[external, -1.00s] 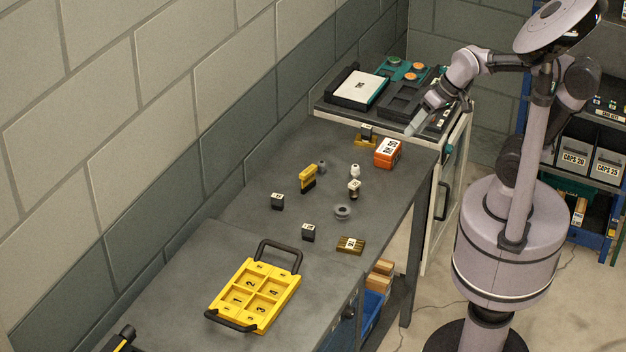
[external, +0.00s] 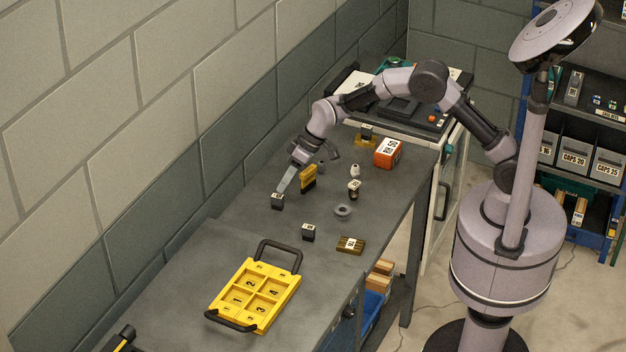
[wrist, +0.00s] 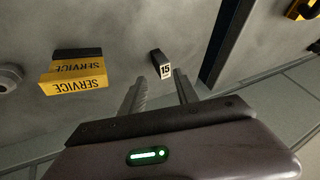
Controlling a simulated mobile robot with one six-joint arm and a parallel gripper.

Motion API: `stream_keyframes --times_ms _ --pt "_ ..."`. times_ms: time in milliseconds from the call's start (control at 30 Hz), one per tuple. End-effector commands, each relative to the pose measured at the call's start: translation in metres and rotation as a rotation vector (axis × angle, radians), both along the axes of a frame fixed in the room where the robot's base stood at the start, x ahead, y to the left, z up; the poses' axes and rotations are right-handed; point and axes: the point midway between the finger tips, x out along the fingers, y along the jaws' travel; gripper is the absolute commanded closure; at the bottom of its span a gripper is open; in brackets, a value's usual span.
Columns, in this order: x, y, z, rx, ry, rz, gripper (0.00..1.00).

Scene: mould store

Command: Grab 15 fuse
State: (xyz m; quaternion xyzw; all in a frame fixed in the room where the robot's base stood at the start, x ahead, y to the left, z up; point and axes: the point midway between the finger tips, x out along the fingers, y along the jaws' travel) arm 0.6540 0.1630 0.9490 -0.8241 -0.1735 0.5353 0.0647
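The 15 fuse (wrist: 157,60) is a small black block with a white label reading 15. In the wrist view it lies just ahead of my fingertips, in line with the gap between them. In the external view the small black block (external: 277,202) under my fingertips appears to be this fuse. My gripper (external: 282,188) reaches down from above and behind it; its fingers stand apart and empty in the wrist view (wrist: 160,86). Whether a finger touches the fuse I cannot tell.
A yellow and black SERVICE block (wrist: 75,76) stands close by, also in the external view (external: 308,180). Another black block (external: 308,233), a grey ring (external: 342,211), a brown block (external: 350,246) and an orange box (external: 387,153) are on the bench. A yellow tray (external: 247,311) lies nearer.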

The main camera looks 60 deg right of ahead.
Motion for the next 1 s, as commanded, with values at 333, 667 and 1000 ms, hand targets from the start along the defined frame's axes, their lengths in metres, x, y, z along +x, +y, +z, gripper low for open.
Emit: stream_keyframes --times_ms 333,667,1000 --pt "0.014 0.021 -0.047 0.000 0.002 0.000 0.62" --pt "0.017 0.023 -0.048 0.001 0.001 -0.002 0.82" --pt "0.017 0.023 -0.048 0.001 0.001 -0.002 1.00"
